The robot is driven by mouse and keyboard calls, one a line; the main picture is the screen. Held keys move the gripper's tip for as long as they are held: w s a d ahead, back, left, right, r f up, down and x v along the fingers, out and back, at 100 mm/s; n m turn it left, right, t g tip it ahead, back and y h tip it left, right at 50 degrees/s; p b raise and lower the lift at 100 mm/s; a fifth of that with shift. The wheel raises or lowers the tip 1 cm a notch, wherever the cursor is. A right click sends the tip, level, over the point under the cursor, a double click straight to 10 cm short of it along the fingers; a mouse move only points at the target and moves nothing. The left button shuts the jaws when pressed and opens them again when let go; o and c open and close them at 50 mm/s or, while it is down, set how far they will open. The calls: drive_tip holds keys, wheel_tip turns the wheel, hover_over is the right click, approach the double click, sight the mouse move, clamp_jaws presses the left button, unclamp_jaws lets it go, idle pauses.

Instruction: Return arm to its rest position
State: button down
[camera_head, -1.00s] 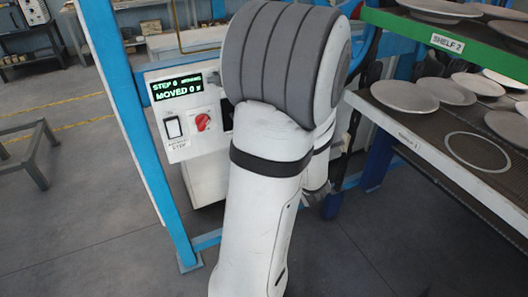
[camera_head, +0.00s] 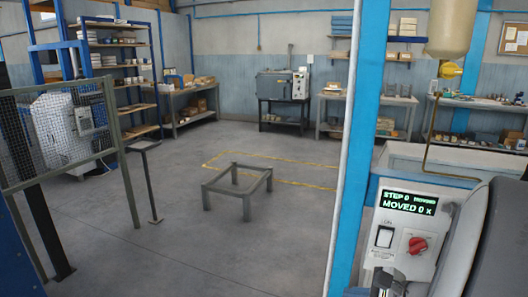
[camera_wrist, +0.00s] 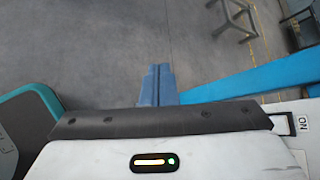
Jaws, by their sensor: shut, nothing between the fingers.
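My arm is at the right edge of the head view, its grey and white links partly cut off by the frame. In the wrist view my gripper (camera_wrist: 158,84) shows as two narrow blue-grey fingers side by side, shut and empty, above the grey floor. In the head view a dark piece that may be my gripper shows at the bottom, just below the control box (camera_head: 399,262); it is mostly cut off. The box has a lit display (camera_head: 408,203) reading "MOVED 0", a white switch (camera_head: 384,237) and a red knob (camera_head: 417,245).
A blue post (camera_head: 352,150) stands left of the control box; a blue beam (camera_wrist: 255,78) crosses the wrist view close to the fingers. A low metal frame (camera_head: 237,186) stands on open floor. A mesh fence (camera_head: 62,132) is at the left. Benches and shelving line the back.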

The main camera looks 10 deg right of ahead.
drive_tip(key=s+a+r+n+g+h+p, duration=0.1)
drive_tip(key=s+a+r+n+g+h, duration=0.1)
drive_tip(key=a+n, duration=0.4)
drive_tip(key=s+a+r+n+g+h+p, duration=0.1)
drive_tip(key=s+a+r+n+g+h, duration=0.2)
drive_tip(key=n, duration=1.2)
drive_tip(key=s+a+g, duration=0.1)
drive_tip(key=s+a, duration=0.1)
drive_tip(key=shift+a+n+g+h, duration=0.35)
drive_tip(key=shift+n+g+h, duration=0.05)
drive_tip(key=shift+s+a, duration=0.1)
